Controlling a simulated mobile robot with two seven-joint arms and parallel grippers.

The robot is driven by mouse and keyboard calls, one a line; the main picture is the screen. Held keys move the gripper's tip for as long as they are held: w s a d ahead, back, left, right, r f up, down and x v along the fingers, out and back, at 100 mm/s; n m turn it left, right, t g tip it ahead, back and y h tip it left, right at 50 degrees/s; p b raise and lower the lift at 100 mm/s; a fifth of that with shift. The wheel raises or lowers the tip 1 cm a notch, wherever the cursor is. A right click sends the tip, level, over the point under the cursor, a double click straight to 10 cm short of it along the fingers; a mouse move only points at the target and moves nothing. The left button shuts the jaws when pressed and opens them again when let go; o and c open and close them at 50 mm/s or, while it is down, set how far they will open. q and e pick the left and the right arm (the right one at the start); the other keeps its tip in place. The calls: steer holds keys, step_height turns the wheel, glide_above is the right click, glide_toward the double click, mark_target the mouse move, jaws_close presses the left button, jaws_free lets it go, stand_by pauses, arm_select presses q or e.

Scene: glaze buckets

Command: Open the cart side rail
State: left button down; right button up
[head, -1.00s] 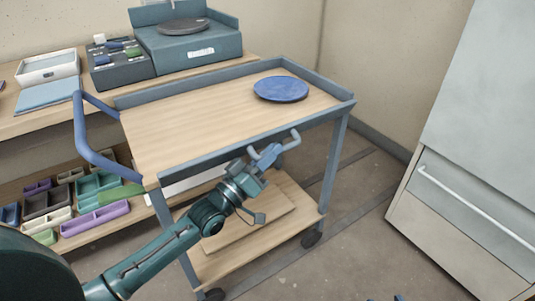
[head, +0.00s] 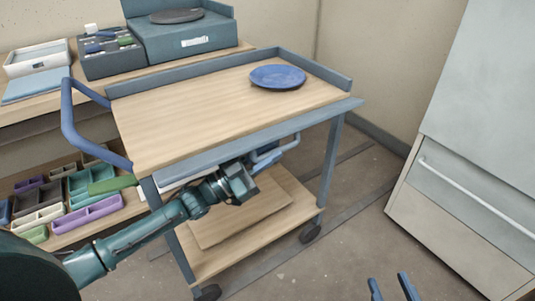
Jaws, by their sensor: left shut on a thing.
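The cart (head: 200,110) has a wooden top with grey-blue rails. Its near side rail (head: 270,135) is tilted outward and down from the top's near edge. A blue-grey bar handle (head: 285,147) sticks out from under this rail. My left gripper (head: 260,157) reaches in from the lower left and is shut on the rail handle; its fingertips are partly hidden under the rail. My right gripper (head: 391,288) shows only as two blue fingers at the bottom edge, apart and empty, away from the cart.
A blue plate (head: 278,77) lies on the cart top near the far right corner. A blue push handle (head: 68,125) is at the cart's left end. A grey cabinet (head: 470,150) stands at right. Shelves with bins (head: 90,205) are at left. Floor between cart and cabinet is clear.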

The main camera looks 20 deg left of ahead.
arm_select(q)
steer(key=shift+f+m+g, duration=0.25)
steer(key=shift+m+g, duration=0.05)
steer(key=shift+m, duration=0.6)
steer(key=shift+h, duration=0.4)
steer(key=c, duration=1.7)
jaws_free()
steer(key=shift+r, duration=0.1)
